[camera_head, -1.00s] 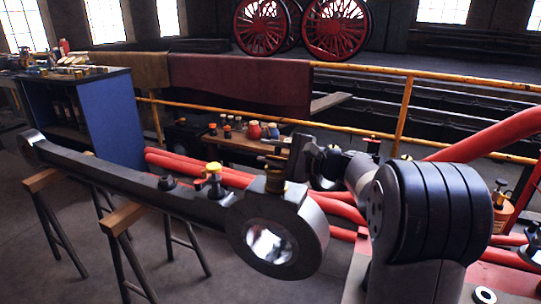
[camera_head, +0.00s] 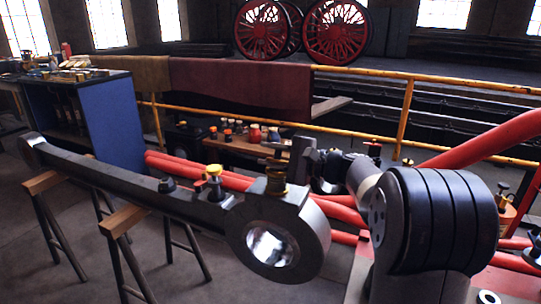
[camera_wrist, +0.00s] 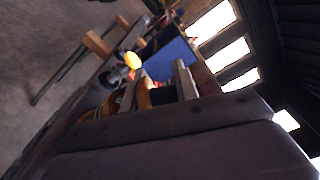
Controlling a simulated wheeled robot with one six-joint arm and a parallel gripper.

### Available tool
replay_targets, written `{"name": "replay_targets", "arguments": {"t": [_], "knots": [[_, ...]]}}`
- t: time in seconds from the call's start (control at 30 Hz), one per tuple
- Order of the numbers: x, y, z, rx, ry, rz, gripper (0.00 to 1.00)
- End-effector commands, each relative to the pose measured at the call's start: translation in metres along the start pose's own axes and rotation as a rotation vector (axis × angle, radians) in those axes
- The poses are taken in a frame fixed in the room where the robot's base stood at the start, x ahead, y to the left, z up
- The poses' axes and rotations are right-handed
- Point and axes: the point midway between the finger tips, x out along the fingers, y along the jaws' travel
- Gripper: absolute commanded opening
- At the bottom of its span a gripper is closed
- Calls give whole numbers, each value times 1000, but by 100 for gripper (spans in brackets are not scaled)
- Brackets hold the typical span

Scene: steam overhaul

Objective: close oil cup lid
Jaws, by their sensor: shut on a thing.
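The oil cup (camera_head: 275,186) is a small brass piece on top of the round eye of a long grey connecting rod (camera_head: 113,180). Its upper part, with the lid, is close against my gripper (camera_head: 286,162), and the lid's exact angle cannot be made out. In the wrist view my gripper (camera_wrist: 158,88) has its two fingers around a brass and dark piece of the oil cup (camera_wrist: 144,96). The jaws are shut on it. The lower part of the cup is hidden there by the wrist's own body.
A yellow-topped fitting (camera_head: 214,172) and a dark knob (camera_head: 166,185) stand on the rod. Wooden-topped trestles (camera_head: 121,218) hold it up. Red pipes (camera_head: 345,213) run behind it. A bench with small bottles (camera_head: 238,143) and a yellow railing (camera_head: 404,115) are farther back.

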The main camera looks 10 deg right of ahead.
Motion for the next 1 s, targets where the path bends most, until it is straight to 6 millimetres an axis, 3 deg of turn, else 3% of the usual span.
{"name": "replay_targets", "arguments": {"t": [0.4, 0.43, 0.57, 1.0], "knots": [[0, 0, 0, 0, 1, -1, 6], [0, 0, 0, 0, 1, -1, 31], [0, 0, 0, 0, 1, 0, 42], [0, 2, 0, 5, 0, 3, 43]]}}
